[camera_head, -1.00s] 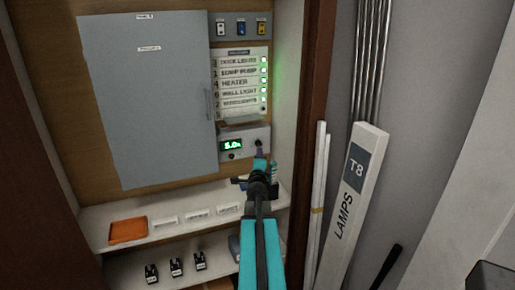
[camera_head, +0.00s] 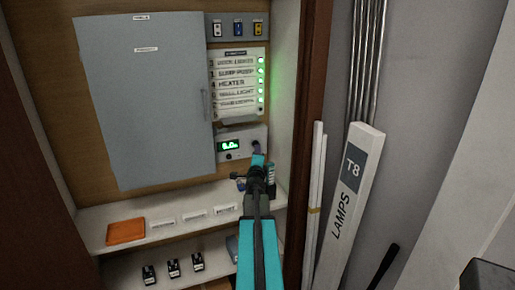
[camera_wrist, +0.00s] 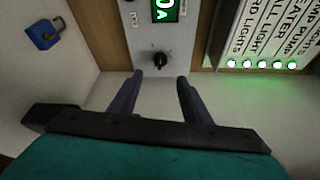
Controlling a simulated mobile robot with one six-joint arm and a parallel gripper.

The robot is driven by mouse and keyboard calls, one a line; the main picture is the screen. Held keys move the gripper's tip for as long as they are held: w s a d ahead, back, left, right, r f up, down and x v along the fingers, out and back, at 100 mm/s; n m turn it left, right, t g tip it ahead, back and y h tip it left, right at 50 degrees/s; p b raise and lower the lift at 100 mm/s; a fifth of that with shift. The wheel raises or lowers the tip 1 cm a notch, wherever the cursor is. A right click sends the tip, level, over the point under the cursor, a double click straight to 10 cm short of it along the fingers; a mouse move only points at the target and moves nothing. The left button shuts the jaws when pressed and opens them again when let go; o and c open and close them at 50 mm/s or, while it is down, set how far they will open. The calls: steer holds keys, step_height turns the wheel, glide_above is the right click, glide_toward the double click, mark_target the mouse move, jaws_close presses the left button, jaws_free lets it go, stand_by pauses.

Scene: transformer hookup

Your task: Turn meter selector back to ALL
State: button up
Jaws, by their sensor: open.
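The meter (camera_head: 243,145) is a pale box with a green lit display, below the label panel in the head view. In the wrist view the meter face (camera_wrist: 140,42) carries a black selector knob (camera_wrist: 160,60) and part of the green display (camera_wrist: 165,10). My gripper (camera_wrist: 159,77) is open, with its two dark fingers apart below the knob in the picture. The knob lies in line with the gap, and I cannot tell how far the fingertips are from it. In the head view my gripper (camera_head: 257,150) covers the meter's right side and hides the knob.
The label panel (camera_head: 238,85) has several green lights. A grey cabinet door (camera_head: 145,100) is to the left. A shelf (camera_head: 180,220) below holds an orange tray (camera_head: 126,231). A LAMPS box (camera_head: 345,200) stands right. A blue padlock (camera_wrist: 44,34) shows in the wrist view.

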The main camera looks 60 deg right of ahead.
steer(key=x, duration=1)
stand_by(0.4)
steer(key=shift+d, duration=0.1)
steer(key=shift+f, duration=0.1)
steer(key=c, duration=1)
